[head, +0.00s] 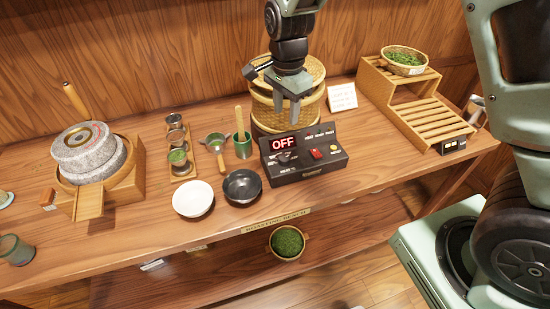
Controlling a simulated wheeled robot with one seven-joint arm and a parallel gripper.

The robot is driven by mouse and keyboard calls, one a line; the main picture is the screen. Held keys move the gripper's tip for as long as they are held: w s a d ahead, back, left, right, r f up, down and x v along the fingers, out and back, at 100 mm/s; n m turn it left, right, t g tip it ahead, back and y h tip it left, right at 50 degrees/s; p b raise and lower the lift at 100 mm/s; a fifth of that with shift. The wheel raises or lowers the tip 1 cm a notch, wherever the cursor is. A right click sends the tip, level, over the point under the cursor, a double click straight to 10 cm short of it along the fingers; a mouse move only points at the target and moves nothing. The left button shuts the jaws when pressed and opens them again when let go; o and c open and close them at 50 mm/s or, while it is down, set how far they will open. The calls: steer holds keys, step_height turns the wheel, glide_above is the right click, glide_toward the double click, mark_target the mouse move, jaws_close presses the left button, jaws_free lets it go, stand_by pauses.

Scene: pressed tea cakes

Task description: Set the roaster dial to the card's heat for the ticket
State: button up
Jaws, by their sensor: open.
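The roaster's dark control box (318,170) sits at the bench's front, below the stacked bamboo baskets (268,120). Its display (284,143) reads OFF in red. A dark dial (284,157) appears below the display; its pointer setting is too small to read. I cannot pick out the ticket. My gripper (285,112) is open and empty, pointing down above and behind the box, in front of the baskets.
A white bowl (193,199) and a black bowl (242,186) stand left of the box. A stone mill (88,152) is at far left. A slatted wooden step rack (428,122) with a leaf basket (405,58) is at right. A leaf basket (287,242) sits lower down.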

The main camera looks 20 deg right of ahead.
mark_target(284, 158)
step_height(284, 158, down, 16)
steer(key=p, duration=0.3)
steer(key=c, duration=0.7)
